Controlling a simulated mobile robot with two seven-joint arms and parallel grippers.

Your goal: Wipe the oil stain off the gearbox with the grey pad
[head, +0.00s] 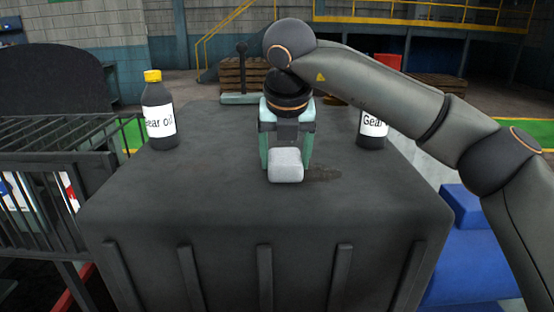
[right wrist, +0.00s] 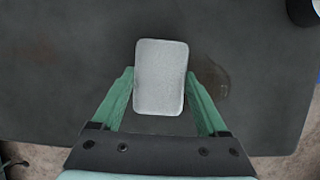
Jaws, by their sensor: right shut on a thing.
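The grey pad (head: 286,166) is light grey, block-shaped with rounded corners. My right gripper (head: 287,160) is shut on it, with a green finger on each side, and points down at the gearbox top. The pad also shows between the fingers in the right wrist view (right wrist: 160,78). The gearbox (head: 170,195) is a big dark ribbed housing with a flat top. The oil stain (head: 324,174) is a dark patch on that top, just right of the pad; it also shows in the right wrist view (right wrist: 212,80), partly behind the right finger. I cannot tell whether the pad touches the top. My left gripper is not in view.
A gear oil bottle with a yellow cap (head: 159,112) stands on the left of the gearbox top. A second bottle (head: 372,128) stands on the right, partly hidden by my right arm. A lever (head: 241,75) stands behind. The front of the top is clear.

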